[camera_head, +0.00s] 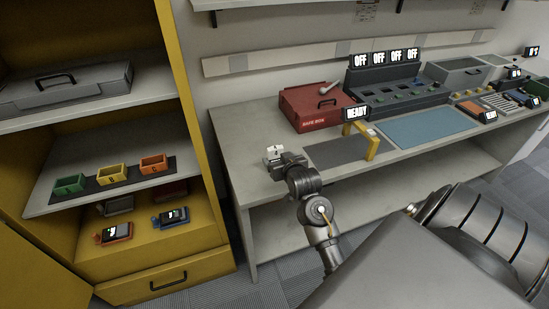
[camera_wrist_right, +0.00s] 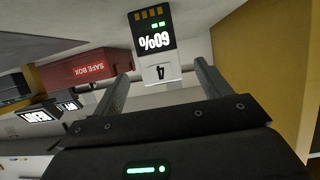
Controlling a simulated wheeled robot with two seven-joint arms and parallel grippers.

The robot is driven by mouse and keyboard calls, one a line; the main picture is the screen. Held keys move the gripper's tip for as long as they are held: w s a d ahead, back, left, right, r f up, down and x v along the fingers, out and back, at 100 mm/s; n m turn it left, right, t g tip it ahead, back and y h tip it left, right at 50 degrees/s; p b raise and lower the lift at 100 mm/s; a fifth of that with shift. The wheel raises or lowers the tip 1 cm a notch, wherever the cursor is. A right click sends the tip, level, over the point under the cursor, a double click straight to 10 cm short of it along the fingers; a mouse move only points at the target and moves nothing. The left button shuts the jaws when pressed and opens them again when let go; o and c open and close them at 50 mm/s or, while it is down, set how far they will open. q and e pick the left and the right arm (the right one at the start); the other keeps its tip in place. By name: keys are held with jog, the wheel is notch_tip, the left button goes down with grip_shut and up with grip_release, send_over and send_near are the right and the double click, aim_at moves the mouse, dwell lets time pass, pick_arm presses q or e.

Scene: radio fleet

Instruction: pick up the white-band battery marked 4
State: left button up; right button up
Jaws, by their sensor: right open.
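The white-band battery marked 4 (camera_wrist_right: 152,45) shows upside down in the right wrist view, with a "60%" display, green lights and gold contacts. In the head view it is a small white block (camera_head: 273,152) at the left end of the workbench. My right gripper (camera_head: 284,162) is right at it, partly hiding it. In the wrist view my right gripper (camera_wrist_right: 161,70) is open, and the battery's white band lies near the fingertips, between them in the picture. I cannot tell whether they touch it. My left gripper is not in view.
The workbench (camera_head: 235,135) carries a red safe box (camera_head: 312,106), a grey mat (camera_head: 345,150), a yellow stand (camera_head: 371,146), a blue mat (camera_head: 425,127) and a console with "OFF" displays (camera_head: 390,85). A yellow cabinet (camera_head: 190,100) with coloured bins stands left.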

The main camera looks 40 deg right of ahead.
aim_at(276, 153)
jog(key=shift+w+d, duration=0.15)
jog(key=shift+w, duration=0.25)
jog(key=p+x, duration=0.1)
jog(key=x, duration=0.3)
jog(key=shift+w+d, duration=0.15)
jog(key=shift+w, duration=0.2)
jog(key=shift+c, duration=0.5)
jog(key=c, duration=1)
jog(key=shift+r, duration=0.1)
